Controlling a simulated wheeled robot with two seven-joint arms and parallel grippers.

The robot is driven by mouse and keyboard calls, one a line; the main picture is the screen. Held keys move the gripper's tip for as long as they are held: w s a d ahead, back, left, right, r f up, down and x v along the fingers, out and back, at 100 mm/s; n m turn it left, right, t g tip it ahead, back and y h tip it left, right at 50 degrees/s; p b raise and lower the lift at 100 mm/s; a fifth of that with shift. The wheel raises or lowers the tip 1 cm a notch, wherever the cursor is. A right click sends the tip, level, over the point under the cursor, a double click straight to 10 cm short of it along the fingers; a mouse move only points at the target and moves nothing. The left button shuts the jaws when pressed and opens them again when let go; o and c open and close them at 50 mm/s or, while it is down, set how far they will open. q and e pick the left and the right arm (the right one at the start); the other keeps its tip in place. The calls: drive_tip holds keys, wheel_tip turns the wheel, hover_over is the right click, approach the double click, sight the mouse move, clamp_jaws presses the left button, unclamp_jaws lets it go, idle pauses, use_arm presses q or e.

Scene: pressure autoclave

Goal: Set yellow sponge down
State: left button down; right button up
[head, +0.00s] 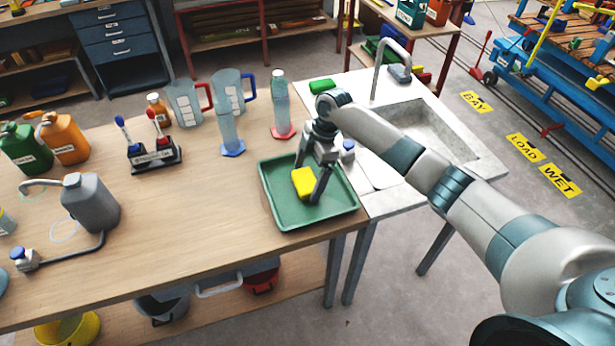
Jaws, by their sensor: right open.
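The yellow sponge (303,183) is in the green tray (286,218) at the front right corner of the wooden table. My right gripper (310,190) is over the tray with its fingers reaching down around the sponge. The gripper is open. One finger passes in front of the sponge's right side; whether it touches the sponge I cannot tell. The sponge appears to rest on the tray floor. My left gripper is not in view.
A sink (425,130) with a tap adjoins the table on the right, with a green sponge (322,86) on its back edge. Bottles and measuring cylinders (229,130) stand behind the tray.

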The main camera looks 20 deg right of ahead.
drive_tip(key=b+v, duration=0.3)
drive_tip(key=v, duration=0.8)
drive_tip(key=shift+r, duration=0.3)
drive_tip(key=shift+s+d+f, duration=0.1)
